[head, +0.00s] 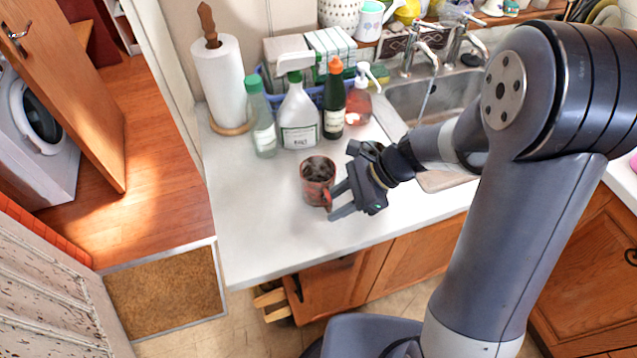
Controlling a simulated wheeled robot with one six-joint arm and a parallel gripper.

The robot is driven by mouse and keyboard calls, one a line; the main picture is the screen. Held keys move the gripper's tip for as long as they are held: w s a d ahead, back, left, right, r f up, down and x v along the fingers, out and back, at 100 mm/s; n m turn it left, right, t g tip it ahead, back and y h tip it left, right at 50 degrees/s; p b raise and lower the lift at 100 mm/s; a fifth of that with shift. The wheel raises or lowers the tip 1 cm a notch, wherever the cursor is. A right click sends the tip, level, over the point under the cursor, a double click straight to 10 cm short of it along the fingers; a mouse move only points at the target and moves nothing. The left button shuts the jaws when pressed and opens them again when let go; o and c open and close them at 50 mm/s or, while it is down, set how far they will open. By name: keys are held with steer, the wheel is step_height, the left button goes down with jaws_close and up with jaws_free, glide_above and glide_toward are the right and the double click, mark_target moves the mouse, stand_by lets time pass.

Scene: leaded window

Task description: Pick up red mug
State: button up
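The red mug (317,183) stands upright on the white counter (254,231), with dark contents or a dark inside showing at its top. Its handle is on the lower right side, toward my gripper. My gripper (338,202) comes in from the right, with its fingers spread apart and pointing left at the mug's handle side. The fingertips are very close to the handle; I cannot tell whether they touch it. No grip on the mug shows.
Behind the mug stand a green-capped bottle (261,118), a spray bottle (298,113), a dark bottle (334,100) and a soap pump (359,97). A paper towel roll (220,82) is at the back left. The sink (452,95) is right. The counter left of the mug is clear.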

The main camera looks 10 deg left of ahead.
steer(key=shift+s+a+f, duration=0.1)
steer(key=shift+a+f, duration=0.1)
steer(key=shift+f, duration=0.1)
steer(key=shift+c, duration=0.2)
jaws_close()
